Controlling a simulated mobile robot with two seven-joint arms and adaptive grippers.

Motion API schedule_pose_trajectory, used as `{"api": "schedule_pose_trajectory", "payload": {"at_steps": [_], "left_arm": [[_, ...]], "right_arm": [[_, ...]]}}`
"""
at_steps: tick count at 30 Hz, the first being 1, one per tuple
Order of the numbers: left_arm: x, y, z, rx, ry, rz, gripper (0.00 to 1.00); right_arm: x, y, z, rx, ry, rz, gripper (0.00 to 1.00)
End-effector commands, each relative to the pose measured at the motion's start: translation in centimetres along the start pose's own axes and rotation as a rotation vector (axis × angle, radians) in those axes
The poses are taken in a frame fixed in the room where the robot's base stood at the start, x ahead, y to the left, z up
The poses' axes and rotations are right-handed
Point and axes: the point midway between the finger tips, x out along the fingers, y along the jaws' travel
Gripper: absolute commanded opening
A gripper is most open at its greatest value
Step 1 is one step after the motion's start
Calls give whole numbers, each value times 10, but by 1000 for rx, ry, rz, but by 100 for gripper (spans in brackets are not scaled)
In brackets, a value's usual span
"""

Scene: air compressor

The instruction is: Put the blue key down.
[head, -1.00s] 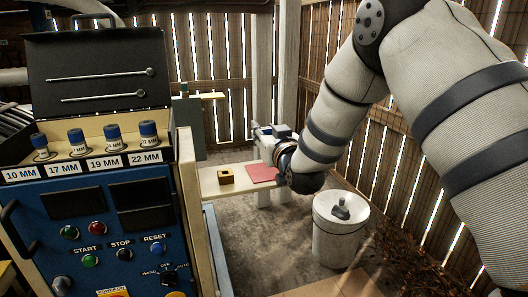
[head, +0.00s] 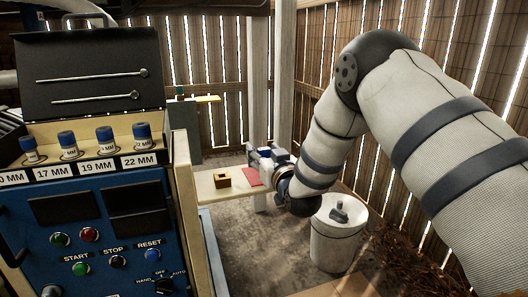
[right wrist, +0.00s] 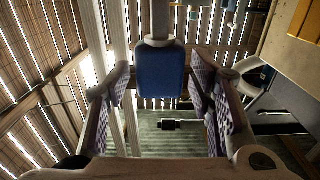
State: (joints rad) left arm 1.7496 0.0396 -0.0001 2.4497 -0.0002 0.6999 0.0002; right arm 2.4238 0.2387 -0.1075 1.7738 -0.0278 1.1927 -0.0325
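My right gripper (head: 259,156) is out at the far end of my right arm, over the far end of a pale bench (head: 208,191), by a red mat (head: 247,178). The right wrist view shows its two fingers (right wrist: 160,84) with purple checkered pads, one on each side of the blue key (right wrist: 160,70). A grey shaft runs from the key away from the gripper. In the head view the key is small and partly hidden by the gripper. My left gripper is not in view.
A white bin (head: 337,243) with a grey object on top stands below my right arm.

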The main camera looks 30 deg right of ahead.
Motion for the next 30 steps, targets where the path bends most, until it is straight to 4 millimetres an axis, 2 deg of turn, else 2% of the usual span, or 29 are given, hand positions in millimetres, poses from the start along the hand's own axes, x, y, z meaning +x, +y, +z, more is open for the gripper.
{"api": "schedule_pose_trajectory", "payload": {"at_steps": [7, 11, 18, 21, 24, 29, 30], "left_arm": [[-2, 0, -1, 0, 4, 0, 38], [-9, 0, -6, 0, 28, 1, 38], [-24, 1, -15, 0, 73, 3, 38], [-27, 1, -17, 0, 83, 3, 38], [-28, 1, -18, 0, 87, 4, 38], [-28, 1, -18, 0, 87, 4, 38], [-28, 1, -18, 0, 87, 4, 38]], "right_arm": [[0, 0, -7, 0, 3, 0, 49], [-24, 0, -9, 1, 2, 0, 49], [-86, 0, -9, 1, 4, 0, 49], [-105, 0, -7, 1, 2, 0, 49], [-116, 0, -6, 0, 1, 0, 49], [-121, 0, -4, -1, -2, 0, 49], [-122, -1, 1, -2, -17, -3, 49]]}}
